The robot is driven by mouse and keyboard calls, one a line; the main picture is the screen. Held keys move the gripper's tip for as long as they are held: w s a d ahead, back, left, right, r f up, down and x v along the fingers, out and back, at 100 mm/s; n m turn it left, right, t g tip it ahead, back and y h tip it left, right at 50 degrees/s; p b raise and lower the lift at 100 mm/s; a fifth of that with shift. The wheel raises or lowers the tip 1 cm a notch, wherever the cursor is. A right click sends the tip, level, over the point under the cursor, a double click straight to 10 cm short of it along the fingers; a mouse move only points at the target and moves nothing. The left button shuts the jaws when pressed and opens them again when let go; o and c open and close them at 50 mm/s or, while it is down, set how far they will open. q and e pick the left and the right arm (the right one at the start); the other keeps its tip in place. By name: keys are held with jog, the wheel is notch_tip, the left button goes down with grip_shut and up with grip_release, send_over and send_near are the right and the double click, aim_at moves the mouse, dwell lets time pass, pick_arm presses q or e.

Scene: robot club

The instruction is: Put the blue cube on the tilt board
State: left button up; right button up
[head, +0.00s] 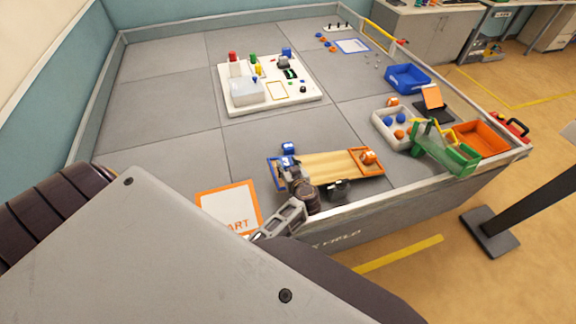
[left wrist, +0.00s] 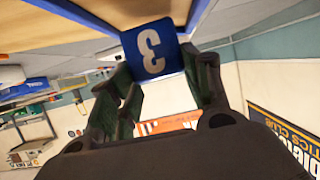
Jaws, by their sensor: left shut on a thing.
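The tilt board (head: 327,166) is a wooden plank with a blue frame at its left end and an orange frame at its right end. The blue cube (head: 288,148) shows at the blue end in the head view. My left gripper (head: 289,162) is shut on it there. I cannot tell whether the cube touches the board. My right gripper is not in view.
An orange-bordered start mat (head: 228,206) lies to the left. A white base with blocks (head: 236,106) stands behind. A grey tray (head: 386,132) with balls, a green ramp (head: 450,155) and an orange bin (head: 483,139) stand right.

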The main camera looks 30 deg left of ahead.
pick_arm(q)
jog(key=shift+f, duration=0.2)
dwell(0.3)
jog(key=o, duration=1.1)
jog(key=shift+r, duration=5)
jog(key=shift+s+d, duration=0.1)
